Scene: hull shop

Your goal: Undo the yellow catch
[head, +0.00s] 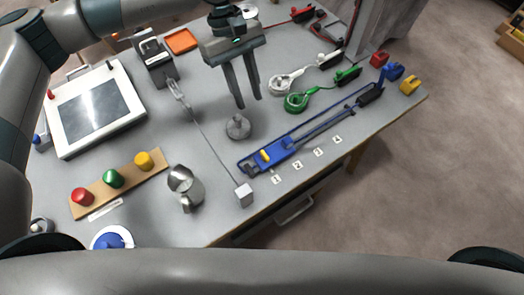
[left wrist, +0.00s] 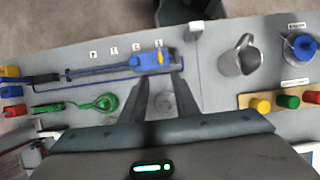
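The yellow catch (head: 264,155) is a small yellow piece on the blue block (head: 276,152) at the near end of a long blue frame. In the left wrist view, the yellow catch (left wrist: 160,57) shows just beyond my fingertips. My left gripper (head: 249,102) points down with its two fingers apart and nothing between them. In the head view it is farther back than the catch, above the table; it also shows in the left wrist view (left wrist: 160,76). I cannot tell its exact height. My right gripper is not in view.
A round grey piece (head: 238,129) lies just below the left fingers. A metal jug (head: 184,187) and a small light cube (head: 244,195) stand left of the blue frame. Green (head: 298,102) and white coiled leads lie behind it. Small numbered labels line the table's front edge.

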